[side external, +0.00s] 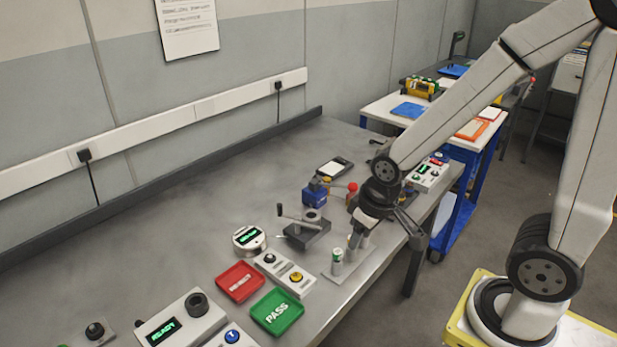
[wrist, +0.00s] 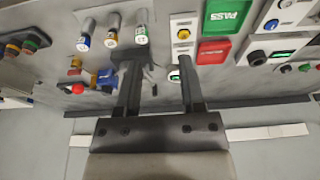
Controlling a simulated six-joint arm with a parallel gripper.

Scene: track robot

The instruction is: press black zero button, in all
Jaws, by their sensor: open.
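A small white box (side external: 285,274) on the bench carries a black button (side external: 270,258) and a yellow button (side external: 296,277). It stands beside a round gauge (side external: 249,239) with a green display. Which black control is the zero button cannot be read. In the wrist view the same box (wrist: 183,41) lies up and right of my gripper (wrist: 158,62). My gripper is open, nothing between its fingers, pointing down over the bench. In the side view it (side external: 385,241) is right of the box, near several small cylinders (side external: 337,257).
A red tray (side external: 240,281) and green PASS tray (side external: 277,312) lie in front of the box. A READY unit (side external: 184,322) with a black knob stands at front left. A dark fixture (side external: 307,233) stands between gripper and gauge. The bench's back left is clear.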

